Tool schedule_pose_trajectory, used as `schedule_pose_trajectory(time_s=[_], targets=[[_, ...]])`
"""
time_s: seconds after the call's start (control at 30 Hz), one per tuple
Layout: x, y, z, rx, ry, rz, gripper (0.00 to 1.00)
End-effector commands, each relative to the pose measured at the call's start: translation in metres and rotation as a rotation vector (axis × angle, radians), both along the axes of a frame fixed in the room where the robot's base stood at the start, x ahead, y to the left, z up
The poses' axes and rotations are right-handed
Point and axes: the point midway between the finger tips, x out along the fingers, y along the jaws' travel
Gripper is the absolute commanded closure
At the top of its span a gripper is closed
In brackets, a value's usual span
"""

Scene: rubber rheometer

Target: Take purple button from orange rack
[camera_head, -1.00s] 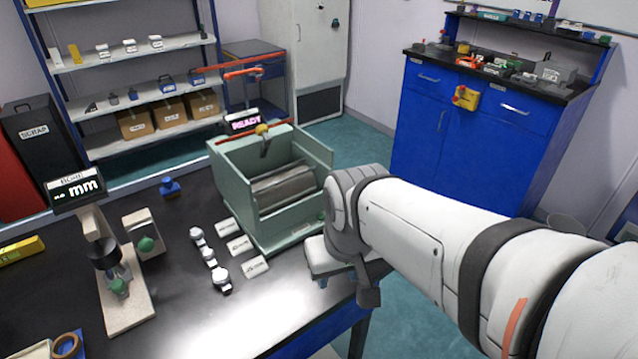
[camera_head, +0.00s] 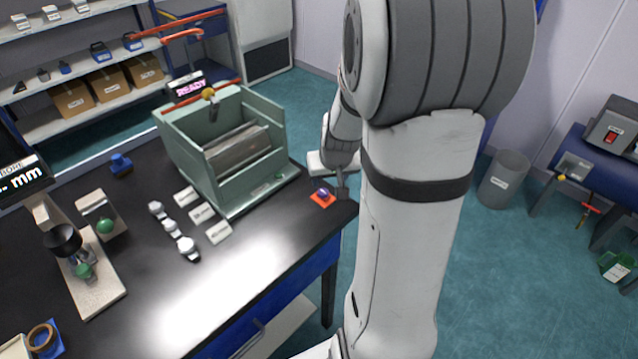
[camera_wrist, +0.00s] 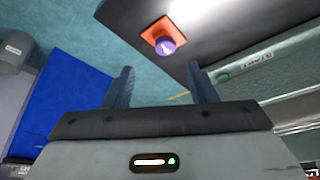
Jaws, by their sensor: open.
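The orange rack (camera_head: 315,201) is a small flat orange square at the table's right corner in the head view. The purple button (camera_head: 322,193) sits on it. In the wrist view the purple button (camera_wrist: 167,46) is round with a pale mark on its face, and the orange rack (camera_wrist: 155,29) shows around it. My gripper (camera_wrist: 160,70) is open and empty. Its two fingers point toward the button, which shows beyond and between the fingertips, apart from them. In the head view my gripper (camera_head: 342,187) is beside the rack's right side, partly hidden by my arm.
The green mill (camera_head: 225,150) stands left of the rack, with a green button on its front. White tags (camera_head: 202,214) and white-topped pieces (camera_head: 171,227) lie left of it. A thickness gauge (camera_head: 85,265) stands farther left. The table front is clear.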

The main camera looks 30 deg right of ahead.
Motion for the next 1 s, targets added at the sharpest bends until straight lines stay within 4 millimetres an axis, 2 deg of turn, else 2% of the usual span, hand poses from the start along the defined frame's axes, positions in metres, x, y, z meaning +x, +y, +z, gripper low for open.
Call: schedule_pose_trajectory(time_s=[0.5, 0.8, 1.0], targets=[[0.023, 0.004, -0.053, 0.001, 0.004, 0.001, 0.49], [0.025, 0.003, -0.056, 0.0, 0.001, 0.003, 0.49], [0.025, 0.004, -0.056, 0.0, 0.001, 0.004, 0.64]])
